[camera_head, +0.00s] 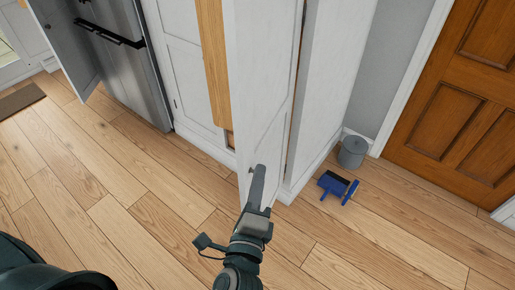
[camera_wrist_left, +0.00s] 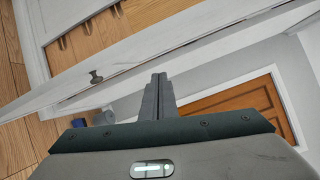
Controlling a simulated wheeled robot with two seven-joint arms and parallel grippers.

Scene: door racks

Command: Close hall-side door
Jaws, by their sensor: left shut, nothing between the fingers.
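A tall white cabinet door (camera_head: 268,75) stands open in the middle of the head view, its wooden-edged opening (camera_head: 213,65) to its left. In the left wrist view the white door (camera_wrist_left: 150,45) runs diagonally and carries a small dark knob (camera_wrist_left: 95,77). My left gripper (camera_head: 258,172) is shut and empty, low in front of the door panel, close to its lower edge; I cannot tell whether it touches. Its closed fingers (camera_wrist_left: 158,80) show in the wrist view, pointing toward the door. My right gripper is not in view.
A grey bin (camera_head: 352,152) and a blue dustpan (camera_head: 332,185) are on the wood floor right of the cabinet. A brown panelled door (camera_head: 450,100) is at the right. A steel fridge (camera_head: 130,75) and another open white door (camera_head: 62,45) are at left.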

